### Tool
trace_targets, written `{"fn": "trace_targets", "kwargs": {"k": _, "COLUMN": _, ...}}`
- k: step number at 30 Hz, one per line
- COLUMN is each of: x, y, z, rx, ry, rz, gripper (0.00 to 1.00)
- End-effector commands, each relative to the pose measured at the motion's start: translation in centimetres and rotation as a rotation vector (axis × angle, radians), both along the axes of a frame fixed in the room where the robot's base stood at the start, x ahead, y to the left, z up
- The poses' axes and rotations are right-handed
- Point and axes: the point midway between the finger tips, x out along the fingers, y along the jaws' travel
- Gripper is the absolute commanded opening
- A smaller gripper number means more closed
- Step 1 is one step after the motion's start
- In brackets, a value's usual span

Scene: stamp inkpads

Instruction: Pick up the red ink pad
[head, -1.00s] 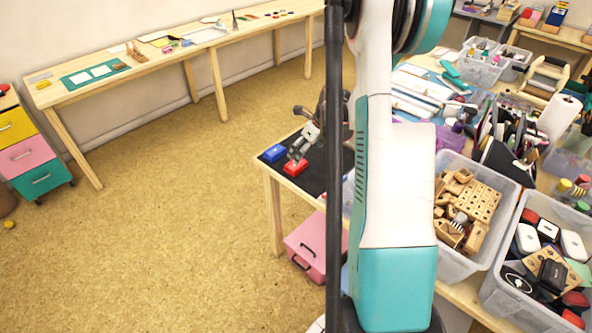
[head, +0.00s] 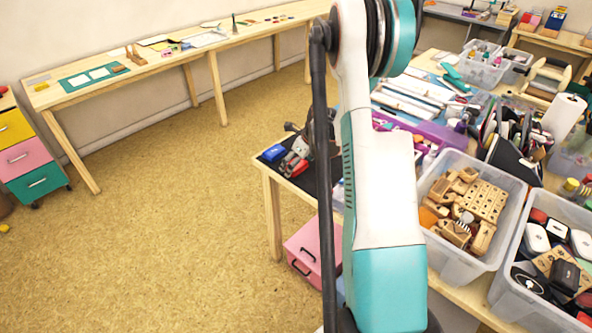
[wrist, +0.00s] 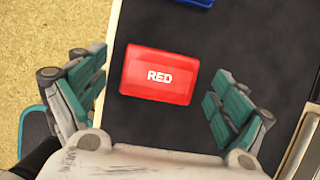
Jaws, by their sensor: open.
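The red ink pad (wrist: 158,88) lies flat on a dark mat (wrist: 250,62) in the wrist view, with the white word RED on its lid. My gripper (wrist: 160,102) is open, with one teal-padded finger to the left of the pad and one to its right. There is a gap between the pad and each finger. In the head view my gripper (head: 296,160) is low over the table's corner, and the red pad (head: 298,169) is partly hidden by it. A blue ink pad (head: 273,153) lies beside it on the left.
The blue pad's edge (wrist: 200,2) shows at the top of the wrist view. The mat lies near the wooden table's left edge (head: 266,172), with open floor beyond. Clear bins of wooden blocks (head: 462,270) and ink pads (head: 530,310) stand to the right.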

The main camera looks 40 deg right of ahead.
Motion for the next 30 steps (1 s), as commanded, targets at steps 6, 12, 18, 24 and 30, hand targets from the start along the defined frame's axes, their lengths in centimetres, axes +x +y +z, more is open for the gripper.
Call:
{"fn": "trace_targets", "kwargs": {"k": 6, "x": 0.0, "y": 0.0, "z": 0.1, "rx": 0.0, "ry": 0.0, "rz": 0.0, "gripper": 0.58}}
{"fn": "trace_targets", "kwargs": {"k": 12, "x": 0.0, "y": 0.0, "z": 0.1, "rx": 0.0, "ry": 0.0, "rz": 0.0, "gripper": 0.43}}
{"fn": "trace_targets", "kwargs": {"k": 18, "x": 0.0, "y": 0.0, "z": 0.1, "rx": 0.0, "ry": 0.0, "rz": 0.0, "gripper": 0.43}}
{"fn": "trace_targets", "kwargs": {"k": 24, "x": 0.0, "y": 0.0, "z": 1.3, "rx": 0.0, "ry": 0.0, "rz": 0.0, "gripper": 0.43}}
{"fn": "trace_targets", "kwargs": {"k": 30, "x": 0.0, "y": 0.0, "z": 4.8, "rx": 0.0, "ry": 0.0, "rz": 0.0, "gripper": 0.43}}
